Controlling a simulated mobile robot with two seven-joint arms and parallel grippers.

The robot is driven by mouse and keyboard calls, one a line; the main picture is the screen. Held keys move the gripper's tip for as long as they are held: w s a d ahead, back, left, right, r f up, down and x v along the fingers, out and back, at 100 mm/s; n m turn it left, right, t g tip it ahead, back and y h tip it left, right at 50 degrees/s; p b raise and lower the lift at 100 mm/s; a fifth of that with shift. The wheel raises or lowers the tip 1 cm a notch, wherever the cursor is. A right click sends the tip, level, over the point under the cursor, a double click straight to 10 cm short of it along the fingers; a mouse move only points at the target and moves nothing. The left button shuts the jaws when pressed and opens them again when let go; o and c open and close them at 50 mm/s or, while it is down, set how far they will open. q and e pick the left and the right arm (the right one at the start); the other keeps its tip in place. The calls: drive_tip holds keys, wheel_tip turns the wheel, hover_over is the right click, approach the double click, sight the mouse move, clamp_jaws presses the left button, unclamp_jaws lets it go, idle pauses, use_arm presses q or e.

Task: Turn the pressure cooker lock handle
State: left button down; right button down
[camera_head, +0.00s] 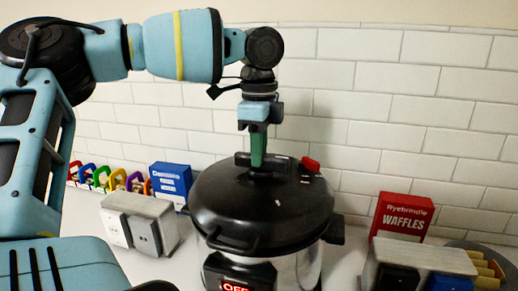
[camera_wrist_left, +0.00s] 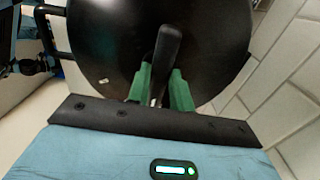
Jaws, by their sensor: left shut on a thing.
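The pressure cooker (camera_head: 262,205) stands on the counter with its black lid on and a lit red "OFF" display on its front. The black lock handle (camera_wrist_left: 165,58) stands up from the lid's middle. My left gripper (camera_head: 257,160) comes down onto the lid from above. In the left wrist view its green fingers (camera_wrist_left: 163,88) sit on both sides of the handle, shut on it. The fingers hide part of the handle in the head view. A red piece (camera_head: 310,164) shows at the lid's back right edge. My right gripper is not in view.
A grey toaster (camera_head: 140,222) and a blue box (camera_head: 171,183) stand left of the cooker. A red waffles box (camera_head: 402,216) and a second toaster (camera_head: 425,257) stand to the right. Colourful rings (camera_head: 105,178) line the tiled wall (camera_head: 420,90) close behind.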

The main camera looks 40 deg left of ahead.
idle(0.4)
use_arm(q)
drive_tip(key=c, duration=1.2)
unclamp_jaws()
drive_tip(key=shift+c, duration=0.2)
drive_tip(key=shift+r+b, duration=0.3)
drive_tip(key=shift+r, duration=3.6)
